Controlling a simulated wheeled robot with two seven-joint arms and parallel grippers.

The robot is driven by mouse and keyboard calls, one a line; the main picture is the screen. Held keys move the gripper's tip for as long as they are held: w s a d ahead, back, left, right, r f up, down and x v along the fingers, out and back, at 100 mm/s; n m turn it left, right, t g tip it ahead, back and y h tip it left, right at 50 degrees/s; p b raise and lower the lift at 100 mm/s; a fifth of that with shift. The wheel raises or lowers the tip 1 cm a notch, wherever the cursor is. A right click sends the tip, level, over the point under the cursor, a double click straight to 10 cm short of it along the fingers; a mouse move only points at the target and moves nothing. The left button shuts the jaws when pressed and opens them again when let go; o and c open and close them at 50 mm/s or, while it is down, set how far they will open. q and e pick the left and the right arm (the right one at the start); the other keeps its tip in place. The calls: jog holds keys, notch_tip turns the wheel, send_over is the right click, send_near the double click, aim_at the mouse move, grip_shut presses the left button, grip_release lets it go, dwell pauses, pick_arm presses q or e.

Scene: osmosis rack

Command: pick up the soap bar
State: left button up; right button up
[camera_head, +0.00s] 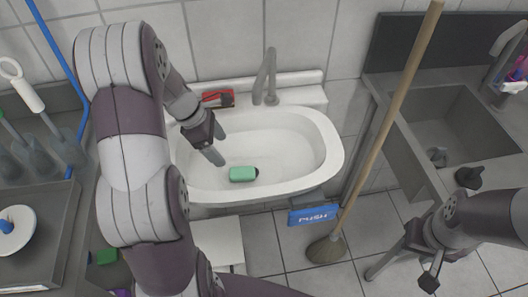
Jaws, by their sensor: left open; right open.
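A green soap bar (243,174) with a dark end lies in the bottom of the white sink basin (325,157), toward its front. My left gripper (213,157) reaches over the left side of the basin, with a fingertip to the upper left of the soap. It looks apart from the soap and holds nothing that I can see; one finger is partly hidden. My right gripper (400,276) is at the lower right, its fingers spread wide and empty above the tiled floor, well away from the sink.
A grey faucet (268,77) rises behind the basin, and a red item (217,98) lies on its back left ledge. A wooden-handled stick (392,110) stands right of the basin, beside a blue "PUSH" sign (313,215). A grey sink (445,130) is at right.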

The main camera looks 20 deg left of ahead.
aim_at(242, 171)
pick_arm(q)
jog(key=x, duration=0.4)
jog(key=b+x, duration=0.1)
jog(key=x, duration=0.3)
jog(key=b+x, duration=0.1)
jog(key=x, duration=0.3)
jog(key=shift+w+f, duration=0.3)
jog(key=shift+w, duration=0.05)
jog(key=shift+d, duration=0.1)
jog(key=c, duration=1.2)
jog(key=shift+r, duration=0.15)
